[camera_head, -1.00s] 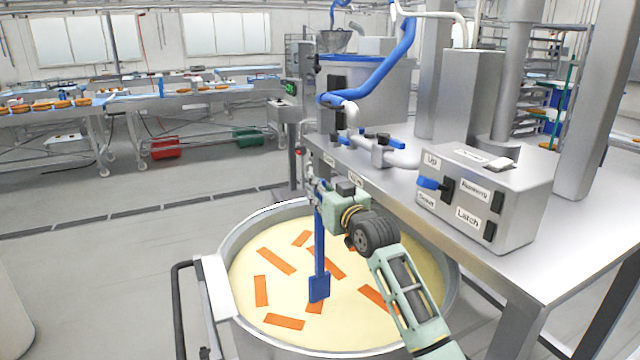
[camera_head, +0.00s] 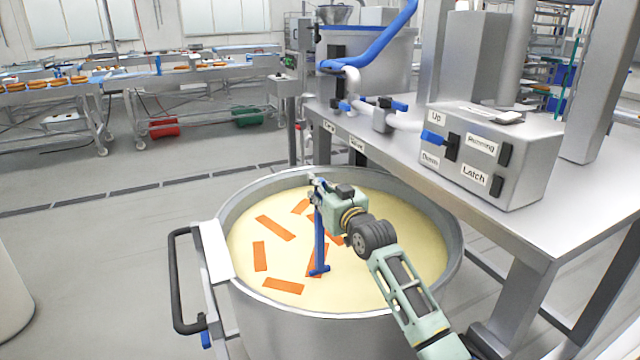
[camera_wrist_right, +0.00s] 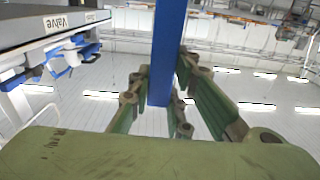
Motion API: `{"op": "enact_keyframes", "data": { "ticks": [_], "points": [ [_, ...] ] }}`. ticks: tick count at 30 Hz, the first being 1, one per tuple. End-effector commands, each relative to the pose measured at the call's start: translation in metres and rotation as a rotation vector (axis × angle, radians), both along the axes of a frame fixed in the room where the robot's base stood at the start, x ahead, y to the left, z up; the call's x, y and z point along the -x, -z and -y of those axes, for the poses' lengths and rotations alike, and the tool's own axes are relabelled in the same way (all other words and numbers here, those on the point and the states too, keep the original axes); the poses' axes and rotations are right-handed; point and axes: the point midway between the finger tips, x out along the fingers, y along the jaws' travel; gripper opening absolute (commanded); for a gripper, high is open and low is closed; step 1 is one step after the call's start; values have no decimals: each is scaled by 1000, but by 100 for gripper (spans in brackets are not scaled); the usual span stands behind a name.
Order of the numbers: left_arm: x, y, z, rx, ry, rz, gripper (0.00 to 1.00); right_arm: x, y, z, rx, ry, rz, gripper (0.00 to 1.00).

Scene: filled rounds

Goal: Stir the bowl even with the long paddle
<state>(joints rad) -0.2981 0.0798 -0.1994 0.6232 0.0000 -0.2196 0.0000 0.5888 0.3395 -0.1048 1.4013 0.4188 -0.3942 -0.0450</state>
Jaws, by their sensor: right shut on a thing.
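The bowl (camera_head: 222,232) is a large round steel vessel in the head view, filled with pale yellow mix (camera_head: 345,295). Several orange strips (camera_head: 276,228) lie on the mix, apart from each other. My right gripper (camera_head: 317,186) is above the bowl, shut on the long blue paddle (camera_head: 319,240). The paddle hangs down nearly upright, its lower end at the mix surface near an orange strip; I cannot tell how deep it reaches. In the right wrist view the blue paddle shaft (camera_wrist_right: 168,55) passes between the green fingers. My left gripper is not in view.
A steel table (camera_head: 560,215) stands right of the bowl, carrying a control box (camera_head: 490,155) with a blue lever and labelled switches. The bowl has a black side handle (camera_head: 172,280). Open floor (camera_head: 100,250) lies to the left. Conveyors (camera_head: 200,90) stand at the back.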

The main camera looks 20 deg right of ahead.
Motion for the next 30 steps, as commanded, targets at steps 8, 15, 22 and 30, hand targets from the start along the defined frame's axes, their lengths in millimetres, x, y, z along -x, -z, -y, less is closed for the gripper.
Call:
{"op": "enact_keyframes", "data": {
  "ticks": [8, 15, 22, 30],
  "points": [
    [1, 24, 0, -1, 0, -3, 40, 0, 36, 0, 0, 0, 1, 0],
    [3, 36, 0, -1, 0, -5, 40, 0, 55, 0, 0, 0, 3, 0],
    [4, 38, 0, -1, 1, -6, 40, 0, 60, 0, 0, 0, 2, 0],
    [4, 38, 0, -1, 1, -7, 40, 0, 60, 0, 0, 0, 2, 0]
  ]
}}
